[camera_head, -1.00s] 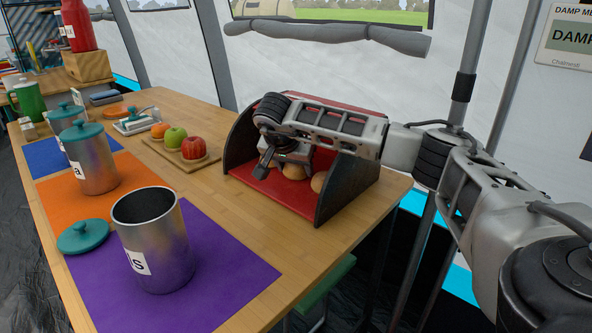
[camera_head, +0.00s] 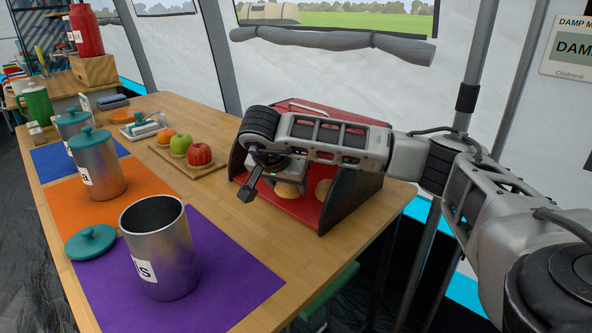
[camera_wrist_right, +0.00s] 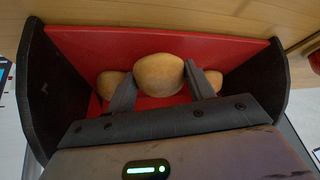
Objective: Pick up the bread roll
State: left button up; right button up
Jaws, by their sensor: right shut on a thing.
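A tan, rounded bread roll (camera_wrist_right: 159,74) sits between the two dark fingers of my right gripper (camera_wrist_right: 162,86) in the right wrist view. The gripper is shut on it. In the head view the right gripper (camera_head: 288,178) is at the open front of the red and black bread box (camera_head: 350,197), with a roll (camera_head: 289,189) just below it. Two other rolls lie in the box, one on each side of the held one: a left one (camera_wrist_right: 110,84) and a right one (camera_wrist_right: 211,78). My left gripper is not in view.
A board (camera_head: 161,152) with an orange and two apples stands left of the box. An open metal canister (camera_head: 160,245) stands on a purple mat (camera_head: 240,270), beside a teal lid (camera_head: 90,242). Bare wood (camera_head: 225,210) lies before the box.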

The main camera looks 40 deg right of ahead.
jog(key=s+a, duration=0.1)
jog(key=a, duration=0.2)
jog(key=s+a, duration=0.2)
jog(key=a, duration=0.1)
jog(key=s+a, duration=0.2)
jog(key=a, duration=0.1)
jog(key=shift+a+p, duration=0.3)
jog(key=shift+a, duration=0.05)
